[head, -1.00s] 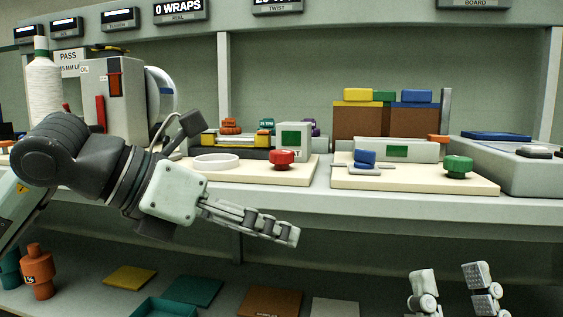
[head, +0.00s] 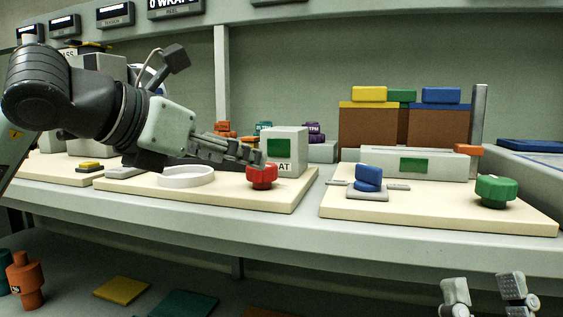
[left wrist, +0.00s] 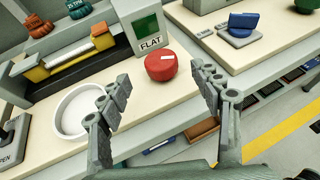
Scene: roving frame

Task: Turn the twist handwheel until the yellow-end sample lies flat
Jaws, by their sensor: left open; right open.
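The red handwheel (head: 262,177) stands upright on a cream board; it also shows in the left wrist view (left wrist: 161,66), with a small white mark on its side. A box (left wrist: 147,32) with a green window and the word FLAT stands behind it. The sample with yellow ends (left wrist: 72,56) lies across a grey fixture to the left; the arm hides it in the head view. My left gripper (head: 258,158) is open beside and partly in front of the handwheel, which shows between its fingers without visible grip. My right gripper (head: 486,292) is open, low at the right.
A white ring (head: 186,177) lies on the same board. To the right, another board (head: 440,205) carries a blue piece (head: 368,178) and a green handwheel (head: 496,190). Brown blocks with coloured pieces stand behind. A lower shelf holds flat coloured plates and an orange object.

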